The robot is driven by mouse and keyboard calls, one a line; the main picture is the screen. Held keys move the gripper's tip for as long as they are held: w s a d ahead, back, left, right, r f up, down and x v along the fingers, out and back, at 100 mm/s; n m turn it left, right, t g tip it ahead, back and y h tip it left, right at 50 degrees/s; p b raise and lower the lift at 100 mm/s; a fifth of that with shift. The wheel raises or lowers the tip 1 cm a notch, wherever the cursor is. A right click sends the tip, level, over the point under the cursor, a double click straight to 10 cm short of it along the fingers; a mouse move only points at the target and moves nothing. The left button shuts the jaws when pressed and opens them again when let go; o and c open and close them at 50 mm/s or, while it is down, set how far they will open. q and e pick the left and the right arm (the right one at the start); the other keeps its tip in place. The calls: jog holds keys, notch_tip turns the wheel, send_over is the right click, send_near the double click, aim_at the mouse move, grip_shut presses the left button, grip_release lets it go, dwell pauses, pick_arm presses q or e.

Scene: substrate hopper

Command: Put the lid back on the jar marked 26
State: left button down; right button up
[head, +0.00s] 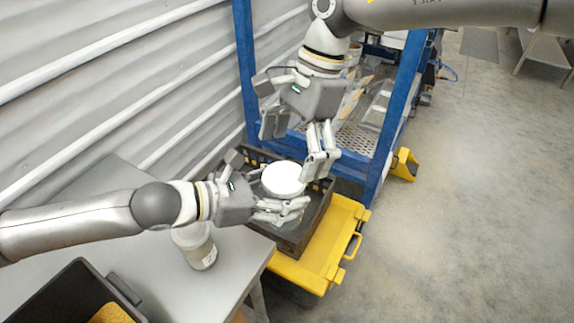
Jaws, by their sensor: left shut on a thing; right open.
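A round white lid (284,178) sits level above the dark crate, seemingly on top of a jar whose body is mostly hidden by fingers. My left gripper (276,202) is shut around the thing just below the lid. My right gripper (296,152) is open above the lid, with one finger close to its right side; I cannot tell whether it touches. Another pale jar (201,252) with a label stands on the grey table, its top partly hidden by my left arm. No number is readable on either jar.
The dark crate (318,212) rests on a yellow case (318,262) beside the grey table (232,268). A blue-framed rack (388,110) stands behind. A black bin (75,285) is at the lower left. A corrugated wall closes the left side; the floor at right is clear.

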aim_at(285, 175)
jog(key=shift+x, duration=2.15)
jog(key=c, duration=1.2)
jog(key=shift+m+t, duration=0.5)
jog(key=shift+m, duration=1.2)
jog(key=o, duration=1.1)
jog(key=shift+s, duration=0.1)
jog(key=shift+r, duration=0.15)
